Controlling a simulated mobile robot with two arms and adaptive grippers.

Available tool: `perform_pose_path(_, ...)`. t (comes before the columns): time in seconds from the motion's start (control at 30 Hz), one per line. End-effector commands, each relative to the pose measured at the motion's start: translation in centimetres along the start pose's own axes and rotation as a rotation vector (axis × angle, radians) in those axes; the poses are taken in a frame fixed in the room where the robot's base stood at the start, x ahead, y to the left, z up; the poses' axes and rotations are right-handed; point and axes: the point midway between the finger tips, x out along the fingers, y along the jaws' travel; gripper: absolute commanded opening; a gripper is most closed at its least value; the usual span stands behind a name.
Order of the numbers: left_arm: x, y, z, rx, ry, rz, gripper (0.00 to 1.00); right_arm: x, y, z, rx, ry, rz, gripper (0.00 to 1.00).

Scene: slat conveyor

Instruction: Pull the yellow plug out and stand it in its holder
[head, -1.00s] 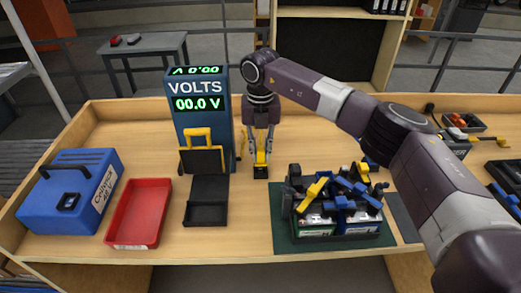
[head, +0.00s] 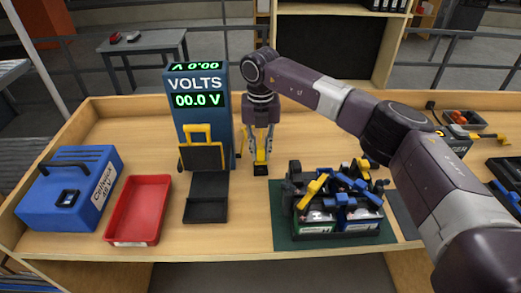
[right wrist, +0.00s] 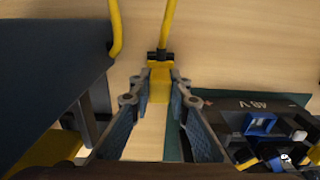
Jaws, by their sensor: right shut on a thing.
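The yellow plug (head: 261,156) is upright between the fingers of my right gripper (head: 261,151), just right of the blue volts meter (head: 204,125). The right wrist view shows my right gripper (right wrist: 160,88) shut on the yellow plug (right wrist: 160,84), with a yellow cable (right wrist: 168,22) running from its black end. A small black block (head: 261,170) shows directly below the plug on the bench. I cannot tell whether it is the holder or part of the plug, or whether there is a gap above it. My left gripper is out of view.
A battery pack with yellow, blue and black connectors (head: 335,200) stands on a green mat (head: 284,235) at right. A red tray (head: 138,210) and a blue charger box (head: 70,190) are at left. A black stand (head: 206,200) fronts the meter.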

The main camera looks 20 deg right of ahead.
Motion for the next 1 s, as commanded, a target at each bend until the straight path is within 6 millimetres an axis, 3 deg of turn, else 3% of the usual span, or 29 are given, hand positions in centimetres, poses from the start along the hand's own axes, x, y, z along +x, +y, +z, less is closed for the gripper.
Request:
perform_pose_path(0.57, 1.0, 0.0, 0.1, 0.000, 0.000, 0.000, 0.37, 1.6, 0.0, 0.0, 0.000, 0.000, -0.001, 0.00)
perform_pose_path(0.6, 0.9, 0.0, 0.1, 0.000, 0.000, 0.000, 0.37, 1.4, 0.0, 0.0, 0.000, 0.000, 0.000, 0.21)
perform_pose_path(0.73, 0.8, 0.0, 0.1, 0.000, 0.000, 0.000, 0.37, 1.4, 0.0, 0.0, 0.000, 0.000, 0.000, 0.35)
perform_pose_path(1.0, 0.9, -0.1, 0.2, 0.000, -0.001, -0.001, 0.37, 1.4, 0.0, 0.0, 0.000, 0.000, 0.000, 0.37)
